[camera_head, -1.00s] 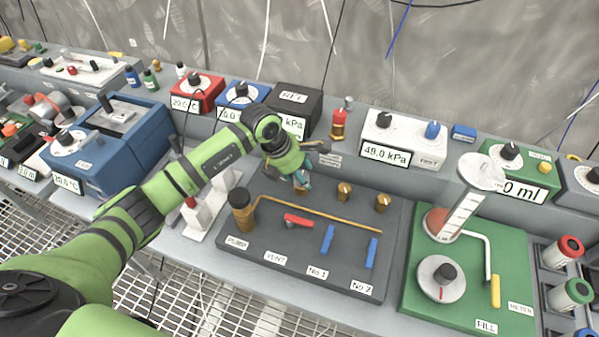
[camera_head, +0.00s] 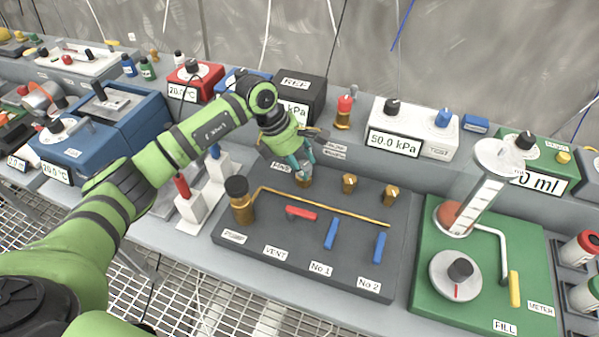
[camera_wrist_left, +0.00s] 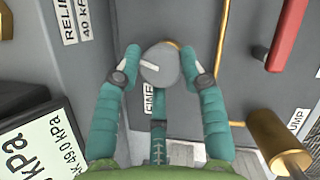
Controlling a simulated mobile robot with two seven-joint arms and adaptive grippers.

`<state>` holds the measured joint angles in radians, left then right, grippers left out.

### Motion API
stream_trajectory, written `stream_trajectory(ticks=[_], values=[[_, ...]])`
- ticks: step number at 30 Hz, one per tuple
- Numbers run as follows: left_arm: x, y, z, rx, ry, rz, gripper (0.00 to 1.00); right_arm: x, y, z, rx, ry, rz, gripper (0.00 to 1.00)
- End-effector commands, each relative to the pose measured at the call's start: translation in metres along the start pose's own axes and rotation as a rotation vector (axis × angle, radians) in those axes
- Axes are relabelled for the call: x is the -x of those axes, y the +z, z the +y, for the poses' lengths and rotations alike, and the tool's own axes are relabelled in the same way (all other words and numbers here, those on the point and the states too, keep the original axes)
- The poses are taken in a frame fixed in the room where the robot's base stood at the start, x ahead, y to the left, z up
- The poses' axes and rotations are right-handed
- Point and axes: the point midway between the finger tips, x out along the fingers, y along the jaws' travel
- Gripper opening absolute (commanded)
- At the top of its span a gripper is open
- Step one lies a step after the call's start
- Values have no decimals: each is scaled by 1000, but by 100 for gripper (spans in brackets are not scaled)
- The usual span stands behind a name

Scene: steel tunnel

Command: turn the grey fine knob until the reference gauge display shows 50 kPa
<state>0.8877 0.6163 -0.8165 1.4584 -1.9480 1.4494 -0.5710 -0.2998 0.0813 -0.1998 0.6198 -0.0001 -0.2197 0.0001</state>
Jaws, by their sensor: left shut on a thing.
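The grey fine knob (camera_wrist_left: 160,65) sits between the fingertips of my left gripper (camera_wrist_left: 160,67) in the left wrist view, with a pale mark on its top. A partly covered FINE label is beside it. In the head view my left gripper (camera_head: 301,163) points down at the rear left of the dark panel (camera_head: 333,275), fingers shut on the knob, which they mostly hide there. The black REF box (camera_head: 302,86) stands behind; my arm covers its digits, leaving "kPa". The white TEST box (camera_head: 418,112) beside it reads 50.0 kPa. My right gripper is out of view.
The panel carries a brass pump (camera_head: 241,205), a red vent lever (camera_head: 301,213), blue levers (camera_head: 331,233) and brass valves (camera_head: 349,183). A green filling board (camera_head: 430,285) is at right. A blue device (camera_head: 135,125) and white blocks (camera_head: 189,207) are left.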

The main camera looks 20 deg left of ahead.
Motion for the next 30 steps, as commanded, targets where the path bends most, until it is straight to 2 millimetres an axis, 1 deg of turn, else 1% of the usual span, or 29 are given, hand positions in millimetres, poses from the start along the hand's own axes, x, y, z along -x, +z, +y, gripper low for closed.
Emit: stream_trajectory(ticks=[1, 3, 9, 12, 21, 30], values=[[-7, 3, 0, -48, -15, -14, 8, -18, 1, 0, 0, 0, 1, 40], [-6, 3, 1, -108, -37, -14, 8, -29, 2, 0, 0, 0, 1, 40], [-5, 4, 1, -264, -103, -14, 8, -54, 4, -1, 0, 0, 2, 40], [-5, 5, 0, -330, -132, -14, 8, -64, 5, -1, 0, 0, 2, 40], [-2, 6, 0, -467, -191, -12, 8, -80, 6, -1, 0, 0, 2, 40], [-1, 6, -1, -510, -213, -12, 8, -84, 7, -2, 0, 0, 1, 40]])
